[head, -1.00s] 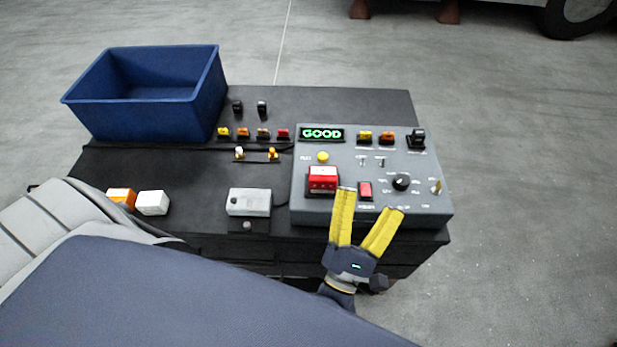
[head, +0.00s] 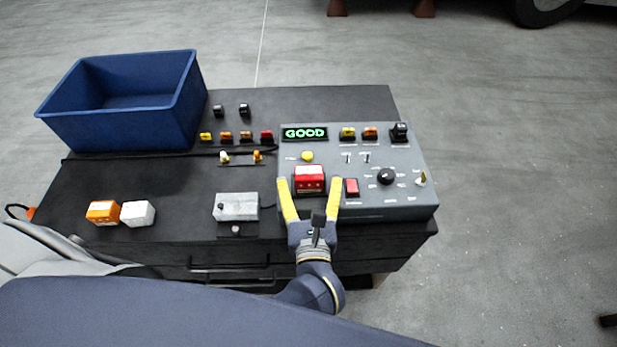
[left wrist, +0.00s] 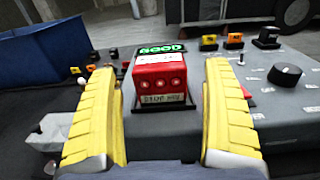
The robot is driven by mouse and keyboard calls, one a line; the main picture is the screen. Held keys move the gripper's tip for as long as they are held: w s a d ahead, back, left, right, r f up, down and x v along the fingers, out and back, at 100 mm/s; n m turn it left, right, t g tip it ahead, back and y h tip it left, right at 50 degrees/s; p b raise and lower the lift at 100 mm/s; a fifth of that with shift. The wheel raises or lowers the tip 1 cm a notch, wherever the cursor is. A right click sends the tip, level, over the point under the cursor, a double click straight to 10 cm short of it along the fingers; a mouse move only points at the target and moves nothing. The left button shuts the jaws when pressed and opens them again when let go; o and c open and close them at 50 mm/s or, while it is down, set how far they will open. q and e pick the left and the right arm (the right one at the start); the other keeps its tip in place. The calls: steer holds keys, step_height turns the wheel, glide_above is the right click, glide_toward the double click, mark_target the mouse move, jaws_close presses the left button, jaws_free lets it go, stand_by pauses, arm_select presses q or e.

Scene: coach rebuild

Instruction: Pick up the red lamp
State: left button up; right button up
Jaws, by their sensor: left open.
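The red lamp (head: 309,181) is a boxy red block with a pale top, seated on the grey test panel (head: 400,205). In the left wrist view the red lamp (left wrist: 160,80) stands upright in the middle, between the fingers. My left gripper (head: 308,187) has yellow fingers, is open, and reaches in from the front with a finger on either side of the lamp. In the left wrist view my left gripper (left wrist: 163,85) shows gaps between the fingers and the lamp. My right gripper does not show.
The panel has a green GOOD display (head: 305,133), a red switch (head: 351,187) just right of the gripper and a black knob (head: 386,176). An orange lamp (head: 103,212), a white lamp (head: 138,213) and a grey box (head: 236,207) lie left. A blue bin (head: 70,117) stands at the back left.

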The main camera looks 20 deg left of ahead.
arm_select(q)
steer(key=shift+x, duration=1.5)
steer(key=c, duration=1.4)
